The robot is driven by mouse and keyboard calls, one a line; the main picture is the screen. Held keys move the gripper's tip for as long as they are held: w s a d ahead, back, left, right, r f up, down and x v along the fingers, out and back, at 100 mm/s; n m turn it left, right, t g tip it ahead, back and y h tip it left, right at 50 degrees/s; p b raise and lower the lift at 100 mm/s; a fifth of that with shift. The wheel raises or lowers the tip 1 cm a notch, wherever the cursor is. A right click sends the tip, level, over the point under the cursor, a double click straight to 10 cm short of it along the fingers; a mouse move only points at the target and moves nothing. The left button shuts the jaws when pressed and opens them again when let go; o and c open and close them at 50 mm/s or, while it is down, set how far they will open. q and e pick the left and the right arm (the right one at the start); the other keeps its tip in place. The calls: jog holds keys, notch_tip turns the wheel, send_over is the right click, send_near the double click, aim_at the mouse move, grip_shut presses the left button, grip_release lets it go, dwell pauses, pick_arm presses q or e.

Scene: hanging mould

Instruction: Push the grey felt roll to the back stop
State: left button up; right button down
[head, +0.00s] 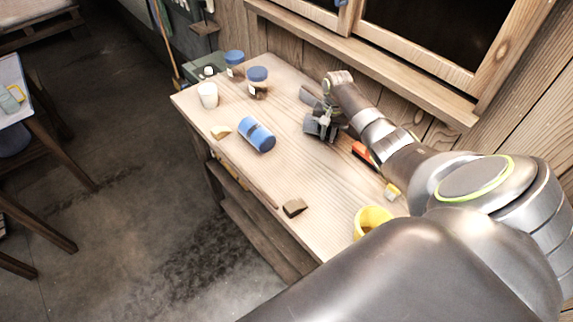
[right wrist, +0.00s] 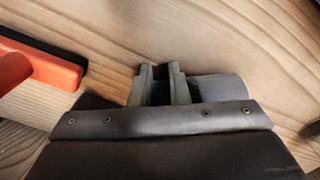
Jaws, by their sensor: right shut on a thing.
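A dark grey piece, which looks like the grey felt roll (head: 310,97), lies on the workbench just beyond my right gripper in the head view. In the right wrist view the grey roll (right wrist: 220,88) shows to the right of the fingers, partly hidden behind them and the gripper body. My right gripper (head: 322,127) is low over the bench top. I cannot make out the back stop. My left gripper is not in view.
An orange-red, black-edged thing (head: 362,152) lies near my right gripper, also in the wrist view (right wrist: 40,60). A blue cylinder (head: 256,135), white cup (head: 208,95), blue-lidded jars (head: 257,82), brown block (head: 294,207) and yellow cup (head: 372,219) stand around. The bench's (head: 315,180) middle is clear.

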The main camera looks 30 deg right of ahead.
jog(key=d, duration=0.1)
jog(key=d+r, duration=0.1)
jog(key=shift+d+h, duration=0.4)
dwell(0.3)
jog(key=shift+w+r, duration=0.1)
jog(key=shift+a+p, duration=0.3)
jog(key=shift+p, duration=0.55)
jog(key=shift+s+a+p, duration=0.45)
jog(key=shift+a+p, duration=0.35)
jog(key=shift+p, duration=0.85)
jog(key=shift+a+r+p, duration=0.15)
jog(key=shift+a+r, duration=0.1)
jog(key=shift+r, duration=0.3)
jog(key=shift+a+r+p, duration=0.15)
jog(key=shift+a+r, duration=0.05)
jog(key=shift+r, duration=0.35)
jog(key=shift+s+a+r, duration=0.1)
jog(key=shift+a+r, duration=0.3)
jog(key=shift+r, duration=0.35)
jog(key=shift+w+a+r, duration=0.1)
jog(key=shift+a+r, duration=0.3)
jog(key=shift+r, duration=0.3)
jog(key=shift+s+a+r, duration=0.1)
jog(key=shift+a+r, duration=0.3)
jog(key=shift+r, duration=0.35)
jog(key=shift+a, duration=0.1)
